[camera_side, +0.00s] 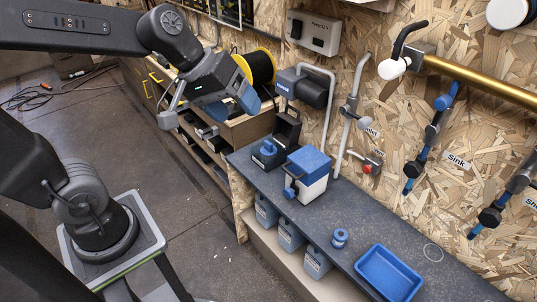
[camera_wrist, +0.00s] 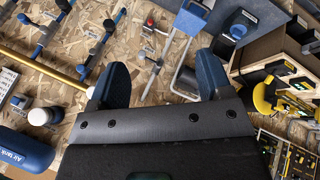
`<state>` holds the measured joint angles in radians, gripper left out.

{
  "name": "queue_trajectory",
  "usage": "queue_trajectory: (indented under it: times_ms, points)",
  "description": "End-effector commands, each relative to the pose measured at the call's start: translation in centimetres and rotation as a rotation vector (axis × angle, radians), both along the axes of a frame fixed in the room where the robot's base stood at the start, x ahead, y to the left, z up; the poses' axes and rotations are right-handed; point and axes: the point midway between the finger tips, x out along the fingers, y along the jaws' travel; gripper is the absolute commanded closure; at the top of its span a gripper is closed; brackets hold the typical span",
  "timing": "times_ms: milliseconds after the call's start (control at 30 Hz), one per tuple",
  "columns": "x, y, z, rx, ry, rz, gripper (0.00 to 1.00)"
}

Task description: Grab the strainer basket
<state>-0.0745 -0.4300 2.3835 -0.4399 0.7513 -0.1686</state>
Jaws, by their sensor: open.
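My gripper (camera_side: 238,104) is open and empty, high above the floor in front of the workbench, left of the wall pump. In the wrist view its two blue fingers (camera_wrist: 161,76) are spread apart with only wall and pipes behind the gap. A small blue spool-shaped piece (camera_side: 340,238) stands on the dark counter and may be the strainer basket. I cannot tell for sure. The blue-lidded white box (camera_side: 307,175) with a blue front knob stands further back on the counter. It also shows in the wrist view (camera_wrist: 190,18). My gripper touches none of these.
The dark counter (camera_side: 395,230) holds a blue tray (camera_side: 389,272) at its near end and a black holder with a blue knob (camera_side: 268,149) behind the box. Pipes and valves (camera_side: 430,130) stick out from the wall. A yellow spool (camera_side: 261,67) stands behind my gripper.

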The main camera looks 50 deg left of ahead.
Motion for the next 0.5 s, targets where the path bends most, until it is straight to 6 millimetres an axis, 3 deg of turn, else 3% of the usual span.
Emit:
queue_trajectory:
  times_ms: [100,267,367,500]
  points:
    - [5.6,0.9,-0.7,-0.242,0.059,0.26,0.28]
    - [12.8,4.1,-3.0,-0.543,0.135,0.656,0.28]
    - [16.7,7.4,-5.8,-0.712,0.182,0.93,0.28]
    - [20.6,12.9,-11.3,-0.919,0.242,1.339,0.28]
